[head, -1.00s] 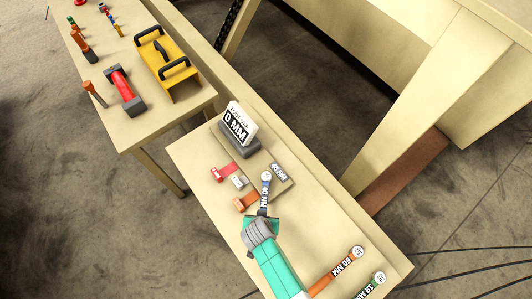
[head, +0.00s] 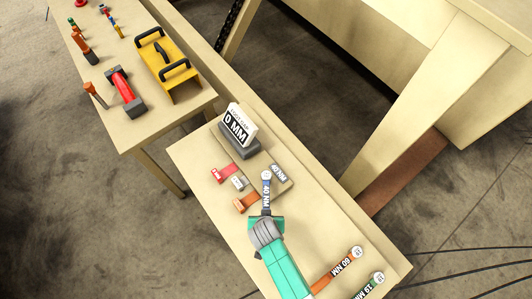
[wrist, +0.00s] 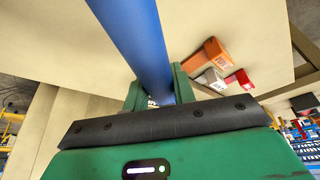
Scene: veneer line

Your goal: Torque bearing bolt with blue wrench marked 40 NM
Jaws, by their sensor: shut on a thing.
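The blue wrench (head: 266,191) has a white 40 NM label and a round pale head. My gripper (head: 266,215) is shut on its handle at the near part of the bench. In the wrist view the blue handle (wrist: 136,38) runs up and away from between the green fingers (wrist: 155,92). The wrench head lies over or near a flat plate (head: 285,184) with a 40 NM tag. I cannot tell whether the wrench touches the plate. I cannot make out a bearing bolt in either view.
An orange 60 NM wrench (head: 340,268) and a green 19 MM wrench (head: 371,286) lie at right. Red, grey and orange small pieces (head: 246,202) lie left of the wrench. A second bench (head: 140,125) holds other tools.

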